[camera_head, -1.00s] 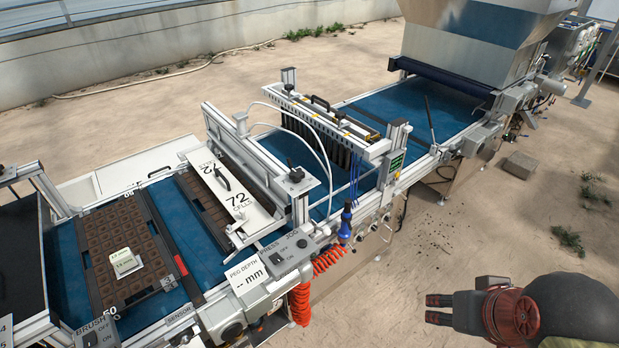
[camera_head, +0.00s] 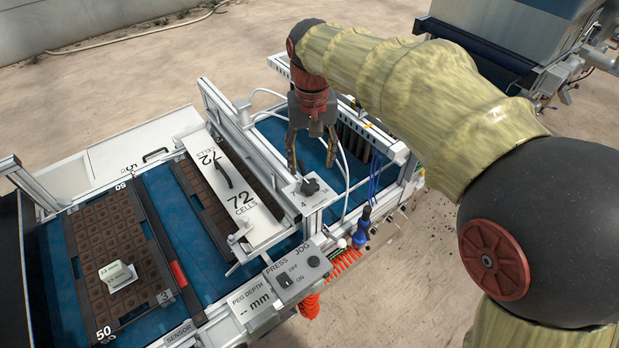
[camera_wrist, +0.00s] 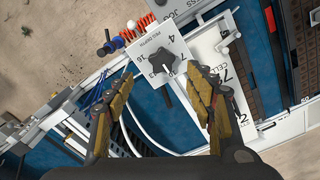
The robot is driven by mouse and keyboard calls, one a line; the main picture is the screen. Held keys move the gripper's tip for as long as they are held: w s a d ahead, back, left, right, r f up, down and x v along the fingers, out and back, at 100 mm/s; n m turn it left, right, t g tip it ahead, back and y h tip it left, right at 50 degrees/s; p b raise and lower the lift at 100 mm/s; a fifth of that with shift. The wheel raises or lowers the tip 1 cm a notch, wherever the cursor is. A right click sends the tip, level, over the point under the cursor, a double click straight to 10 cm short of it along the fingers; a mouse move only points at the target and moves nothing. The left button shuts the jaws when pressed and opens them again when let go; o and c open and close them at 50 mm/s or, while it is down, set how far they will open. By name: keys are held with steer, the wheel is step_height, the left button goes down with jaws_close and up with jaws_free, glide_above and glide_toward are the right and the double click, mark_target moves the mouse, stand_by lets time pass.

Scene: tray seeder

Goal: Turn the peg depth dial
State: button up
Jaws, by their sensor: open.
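The peg depth dial is a black knob (camera_head: 310,186) on a small white plate with printed numbers, on top of the frame post beside the 72-cell panel. In the wrist view the dial knob (camera_wrist: 163,62) sits ahead of the fingers, and its plate reads "PEG DEPTH" with numbers including 4 and 16. My gripper (camera_head: 311,161) points down above and just behind the dial, its two fingers apart and empty. In the wrist view the fingertips of my gripper (camera_wrist: 157,76) lie to either side of the knob's near side; I cannot tell whether they touch anything.
A "PEG DEPTH -- mm" display (camera_head: 252,303) and a PRESS/JOG switch box (camera_head: 298,272) sit at the front. A brown cell tray (camera_head: 85,252) carries a pale card (camera_head: 117,275). White hoses, the white 72-cell panel (camera_head: 228,180) and a row of pegs (camera_head: 352,140) stand close by.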

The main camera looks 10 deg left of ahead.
mark_target(310, 184)
steer(key=shift+a+f, duration=0.25)
steer(key=shift+f, duration=0.05)
step_height(310, 184, down, 7)
steer(key=shift+f+b, duration=0.2)
steer(key=shift+b, duration=0.65)
steer(key=shift+c, duration=1.3)
steer(key=c, duration=0.9)
